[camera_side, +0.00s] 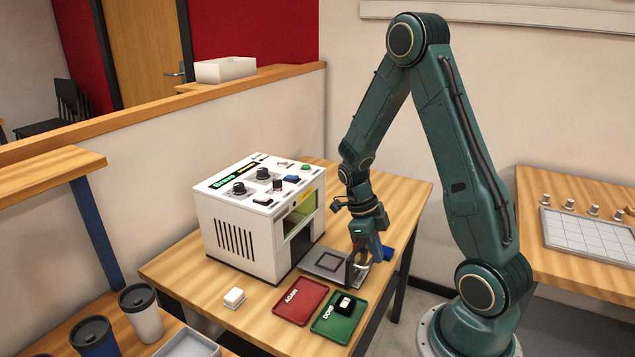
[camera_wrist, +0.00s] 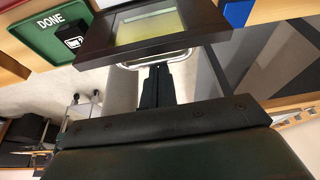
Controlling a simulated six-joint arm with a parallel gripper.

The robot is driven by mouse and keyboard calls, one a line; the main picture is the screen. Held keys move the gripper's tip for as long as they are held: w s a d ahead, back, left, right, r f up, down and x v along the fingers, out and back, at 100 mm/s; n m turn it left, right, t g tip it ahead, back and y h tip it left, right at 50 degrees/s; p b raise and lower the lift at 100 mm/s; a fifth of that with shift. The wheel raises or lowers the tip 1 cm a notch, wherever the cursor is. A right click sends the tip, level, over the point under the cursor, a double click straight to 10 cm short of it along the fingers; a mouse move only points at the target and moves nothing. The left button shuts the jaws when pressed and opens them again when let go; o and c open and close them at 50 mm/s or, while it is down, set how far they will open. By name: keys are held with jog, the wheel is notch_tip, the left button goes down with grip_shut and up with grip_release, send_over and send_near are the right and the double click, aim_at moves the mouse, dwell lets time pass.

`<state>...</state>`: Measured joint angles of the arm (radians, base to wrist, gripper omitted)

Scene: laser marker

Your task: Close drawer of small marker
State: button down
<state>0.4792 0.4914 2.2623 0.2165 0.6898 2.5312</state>
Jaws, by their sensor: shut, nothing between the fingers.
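The small marker (camera_side: 248,228) is a white box with knobs and buttons on top, standing on the wooden table. Its drawer (camera_side: 317,266) is pulled out at the front, a dark tray with a square frame in it. In the wrist view, the drawer's dark front (camera_wrist: 205,27) carries a metal loop handle (camera_wrist: 183,57). My gripper (camera_side: 361,275) is shut and empty, low in front of the drawer. In the wrist view, its dark fingertips (camera_wrist: 157,72) are at the middle of the handle; I cannot tell whether they touch it.
A red AGAIN tray (camera_side: 300,304) and a green DONE tray (camera_side: 329,321) lie in front of the marker; the green one holds a black and white piece (camera_side: 345,303). A white block (camera_side: 234,297) is at left. A blue object (camera_side: 388,254) is just behind my gripper.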

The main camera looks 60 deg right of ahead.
jog(key=w, duration=0.3)
jog(key=shift+w, duration=0.25)
jog(key=shift+s, duration=0.1)
jog(key=s, duration=0.2)
jog(key=s+r, duration=0.1)
jog(key=shift+s+r, duration=0.15)
jog(key=shift+s, duration=0.2)
jog(key=c, duration=2.2)
grip_release()
jog(key=v, duration=0.9)
jog(key=shift+w+r, duration=0.2)
jog(key=shift+r, duration=0.05)
